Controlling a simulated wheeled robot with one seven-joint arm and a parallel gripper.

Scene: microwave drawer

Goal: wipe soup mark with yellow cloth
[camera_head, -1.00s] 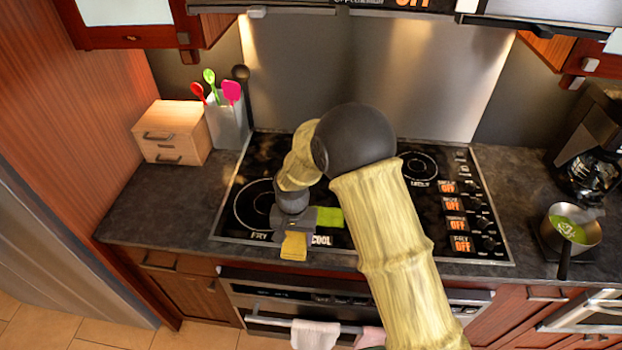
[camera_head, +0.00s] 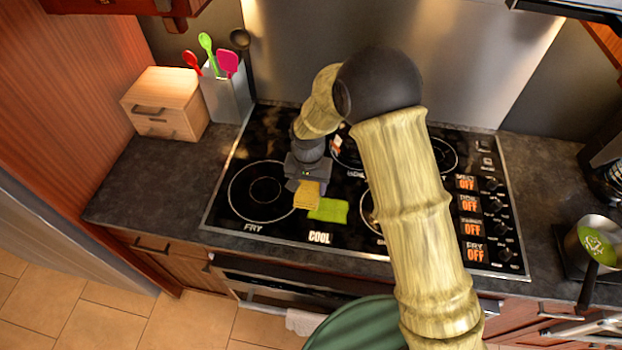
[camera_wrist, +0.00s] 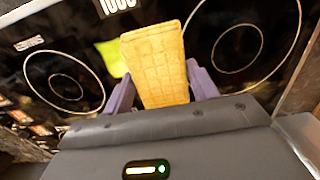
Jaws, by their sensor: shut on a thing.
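The soup mark (camera_head: 328,210) is a flat bright green patch on the black cooktop, behind and right of the "COOL" label. My gripper (camera_head: 305,184) is shut on the yellow cloth (camera_head: 307,194), which sticks out of the jaws just behind and left of the mark. In the wrist view the cloth (camera_wrist: 155,62) stands between the two purple fingers (camera_wrist: 160,90), and the green mark (camera_wrist: 110,58) shows beside it, partly hidden by cloth and finger. I cannot tell whether the cloth touches the cooktop.
The front-left burner (camera_head: 262,192) is bare. A pot (camera_head: 594,243) with green content stands on the right counter. Left of the cooktop are a wooden drawer box (camera_head: 166,103) and a utensil holder (camera_head: 227,95). The left counter front (camera_head: 140,190) is clear.

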